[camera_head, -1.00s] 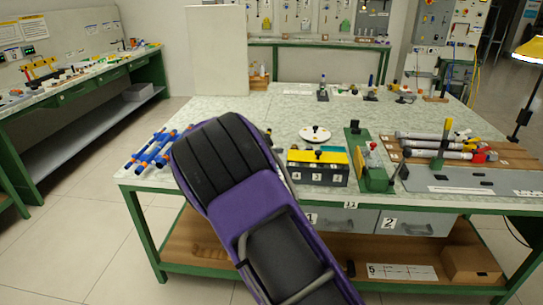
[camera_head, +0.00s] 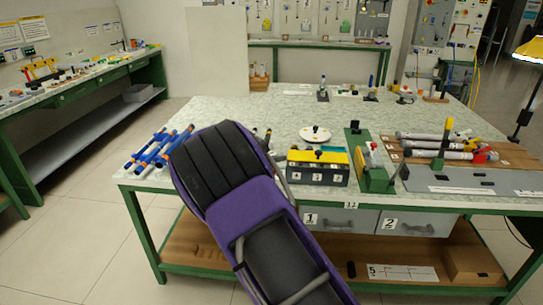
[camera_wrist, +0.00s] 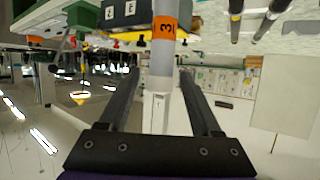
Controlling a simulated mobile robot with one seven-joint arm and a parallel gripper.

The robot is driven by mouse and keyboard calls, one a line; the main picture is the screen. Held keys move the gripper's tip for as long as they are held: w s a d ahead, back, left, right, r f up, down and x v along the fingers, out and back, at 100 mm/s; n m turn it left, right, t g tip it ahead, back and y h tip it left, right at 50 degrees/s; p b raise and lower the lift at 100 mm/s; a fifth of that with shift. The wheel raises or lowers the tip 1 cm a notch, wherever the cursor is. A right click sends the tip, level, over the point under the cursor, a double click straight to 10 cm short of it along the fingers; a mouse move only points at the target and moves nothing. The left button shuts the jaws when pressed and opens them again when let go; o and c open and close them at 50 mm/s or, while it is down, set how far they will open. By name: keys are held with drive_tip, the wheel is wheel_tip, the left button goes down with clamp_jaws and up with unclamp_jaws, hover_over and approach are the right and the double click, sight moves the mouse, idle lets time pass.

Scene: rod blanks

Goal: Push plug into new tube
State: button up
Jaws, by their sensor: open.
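In the wrist view my gripper (camera_wrist: 159,72) has its two dark fingers apart. A pale grey tube with an orange band marked 3 (camera_wrist: 164,28) shows between and beyond the fingers; I cannot tell whether either finger touches it. In the head view my arm hides the gripper and this tube. Pale grey tubes with dark bands (camera_head: 435,144) lie on a brown board at the right of the bench. Blue tubes with orange ends (camera_head: 158,147) lie at its left front. I cannot make out the plug.
A dark numbered box with a yellow top (camera_head: 318,176) stands at the bench's front edge. A green fixture (camera_head: 373,178) stands to its right, and a round white disc (camera_head: 315,134) lies behind the box. The middle of the bench (camera_head: 270,108) is largely clear.

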drive_tip(key=shift+r+p, duration=0.2)
drive_tip(key=shift+p, duration=0.1)
drive_tip(key=v, duration=1.2)
